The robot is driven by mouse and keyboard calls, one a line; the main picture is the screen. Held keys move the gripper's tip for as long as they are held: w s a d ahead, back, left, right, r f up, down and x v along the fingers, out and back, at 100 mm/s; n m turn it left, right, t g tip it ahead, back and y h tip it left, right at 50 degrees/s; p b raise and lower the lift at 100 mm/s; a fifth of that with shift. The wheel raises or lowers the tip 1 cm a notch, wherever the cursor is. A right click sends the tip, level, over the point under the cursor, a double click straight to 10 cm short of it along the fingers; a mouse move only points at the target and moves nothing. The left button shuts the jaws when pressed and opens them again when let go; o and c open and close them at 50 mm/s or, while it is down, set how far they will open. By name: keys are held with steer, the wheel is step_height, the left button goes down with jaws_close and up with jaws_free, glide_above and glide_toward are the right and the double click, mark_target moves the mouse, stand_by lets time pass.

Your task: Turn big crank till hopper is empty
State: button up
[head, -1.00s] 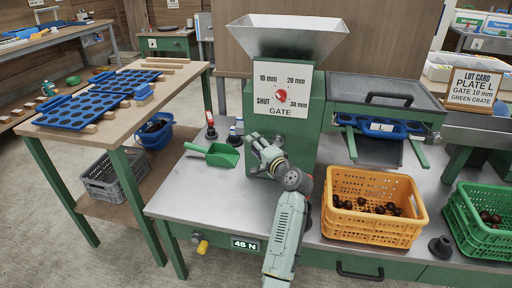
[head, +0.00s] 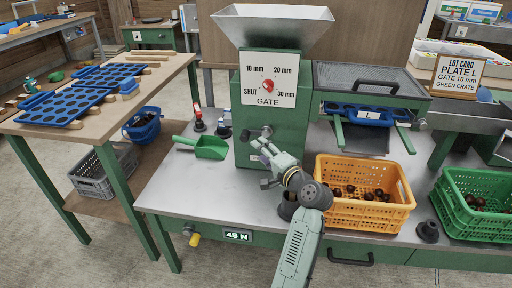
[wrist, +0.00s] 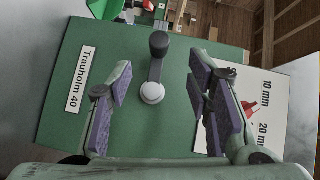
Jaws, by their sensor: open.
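The crank shows in the wrist view as a dark knob (wrist: 158,42) on a short grey arm with a pale round hub (wrist: 152,93), on the machine's green face. My gripper (wrist: 158,105) is open and empty. Its purple-padded fingers stand either side of the crank hub, apart from it. The gate dial (head: 268,87) has a red pointer.
An orange crate (head: 365,212) and a green crate (head: 480,230), both with dark chestnuts, stand to the right. A green scoop (head: 210,147) lies left of the machine. A black conical piece (head: 428,232) stands between the crates. The bench's front left is clear.

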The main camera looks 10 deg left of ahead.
steer(key=shift+s+d, duration=0.15)
steer(key=shift+s, duration=0.05)
